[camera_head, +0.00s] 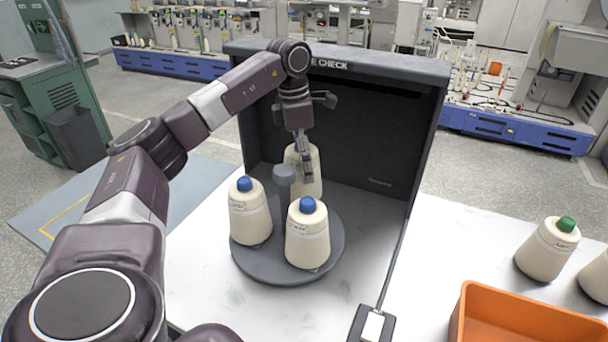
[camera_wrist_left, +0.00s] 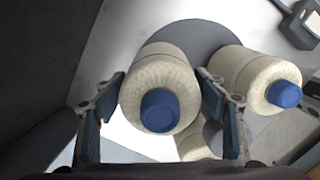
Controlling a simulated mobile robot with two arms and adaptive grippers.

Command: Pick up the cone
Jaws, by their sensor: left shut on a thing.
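My left gripper (camera_head: 305,168) reaches down over the rear cream yarn cone (camera_head: 312,188) on the round grey turntable (camera_head: 262,276). In the left wrist view its fingers (camera_wrist_left: 163,98) are shut on that cone (camera_wrist_left: 158,70), one on each side, with its blue tip facing the camera. Whether the cone touches the turntable is hidden behind the front cones. Two more blue-tipped cones, a left one (camera_head: 250,218) and a front one (camera_head: 307,240), stand upright on the turntable. My right gripper is out of view.
A dark inspection booth (camera_head: 350,130) stands behind and beside the turntable. A grey post (camera_head: 284,176) rises from the turntable's middle. At right are a green-tipped cone (camera_head: 547,252), part of another cone (camera_head: 598,275) and an orange bin (camera_head: 530,308). A small switch box (camera_head: 372,326) lies in front.

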